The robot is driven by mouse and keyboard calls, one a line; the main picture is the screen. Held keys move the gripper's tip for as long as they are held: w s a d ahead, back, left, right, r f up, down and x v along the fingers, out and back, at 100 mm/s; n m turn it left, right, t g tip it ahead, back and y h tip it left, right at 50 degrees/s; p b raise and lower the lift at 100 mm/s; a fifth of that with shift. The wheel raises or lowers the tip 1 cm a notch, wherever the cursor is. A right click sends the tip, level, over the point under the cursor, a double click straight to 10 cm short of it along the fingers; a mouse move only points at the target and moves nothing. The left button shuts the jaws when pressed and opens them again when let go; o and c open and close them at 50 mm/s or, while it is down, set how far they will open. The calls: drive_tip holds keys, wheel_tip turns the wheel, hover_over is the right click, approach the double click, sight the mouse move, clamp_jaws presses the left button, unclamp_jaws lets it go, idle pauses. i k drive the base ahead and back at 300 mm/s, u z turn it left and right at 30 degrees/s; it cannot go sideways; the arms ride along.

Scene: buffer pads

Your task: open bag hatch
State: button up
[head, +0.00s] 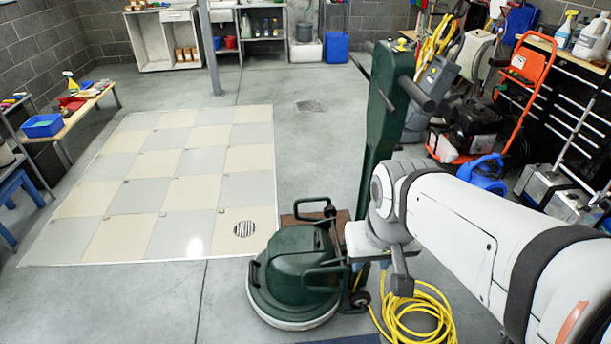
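A dark green floor machine (297,262) stands on the concrete floor at lower centre. It has a round base, black handles and a tall green column (376,118) with dark grips near its top. I cannot make out a separate bag hatch on it. My white and grey arm reaches in from the lower right, and its wrist is in front of the lower column in this view. The dark grey end part of my gripper (401,277) points down just right of the machine. Its fingers are too small to tell apart, and contact with the machine cannot be judged.
A yellow cable (418,318) lies coiled on the floor below my arm. An orange hand truck (530,75), a blue container and a dark tool cabinet (565,105) crowd the right. A low bench (78,118) stands at left.

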sight(293, 249)
drive_tip(key=z, duration=0.05)
drive_tip(key=i, duration=1)
drive_tip(key=u, duration=0.05)
